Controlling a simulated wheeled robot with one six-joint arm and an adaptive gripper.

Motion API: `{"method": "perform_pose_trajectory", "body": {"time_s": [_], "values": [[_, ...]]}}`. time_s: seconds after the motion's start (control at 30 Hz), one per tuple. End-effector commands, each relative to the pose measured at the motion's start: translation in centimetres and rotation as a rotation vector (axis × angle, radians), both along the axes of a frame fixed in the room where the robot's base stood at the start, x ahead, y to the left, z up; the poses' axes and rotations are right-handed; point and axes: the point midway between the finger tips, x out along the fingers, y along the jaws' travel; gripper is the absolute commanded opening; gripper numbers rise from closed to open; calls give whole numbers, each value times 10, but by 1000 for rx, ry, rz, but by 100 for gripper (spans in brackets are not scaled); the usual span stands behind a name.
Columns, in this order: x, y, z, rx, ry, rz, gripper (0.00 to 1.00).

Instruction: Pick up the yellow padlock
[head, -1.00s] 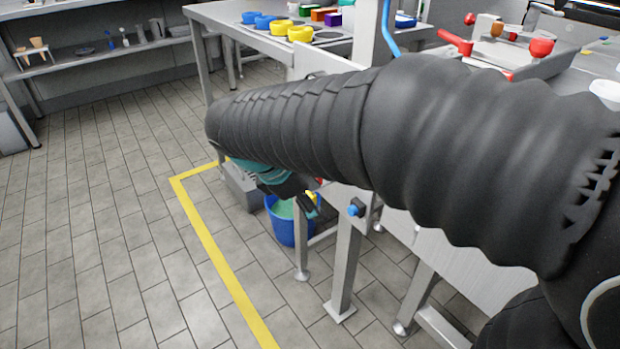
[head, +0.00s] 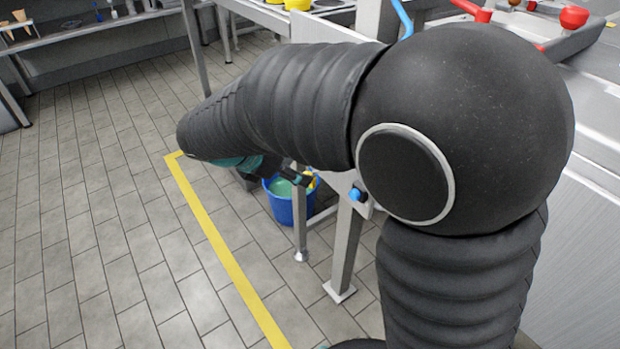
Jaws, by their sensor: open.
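My gripper (head: 297,178) shows small and dark under my bent arm, close above a blue bucket in the picture, and its jaws are open. Its teal body (head: 238,162) is partly hidden behind my arm. A small yellow thing (head: 311,181) shows just right of the fingertips, at the bucket's rim in the picture. It is too small to tell whether it is the yellow padlock, and I see no other clear padlock. I cannot tell whether the fingers touch it.
The blue bucket (head: 284,205) with greenish contents stands on the floor beside a steel table leg (head: 344,245). A blue knob (head: 355,194) sits on that leg's bracket. Yellow bowls and red-handled items are on the tables above. The tiled floor (head: 120,230) at left is open.

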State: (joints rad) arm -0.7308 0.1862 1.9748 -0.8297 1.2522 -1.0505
Motion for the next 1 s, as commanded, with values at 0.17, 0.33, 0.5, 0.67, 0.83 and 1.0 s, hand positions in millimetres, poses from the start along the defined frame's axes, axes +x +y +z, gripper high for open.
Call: {"method": "perform_pose_trajectory", "body": {"time_s": [0.17, 0.33, 0.5, 0.67, 0.83, 1.0], "values": [[4, -8, -7, 0, 0, -3, 62], [13, -25, -22, 0, 1, -4, 62], [20, -35, -34, 0, -1, -2, 62], [22, -37, -36, 1, -1, -1, 62], [21, -36, -36, 1, -1, -1, 52], [21, -36, -36, 1, -1, -1, 10]]}}
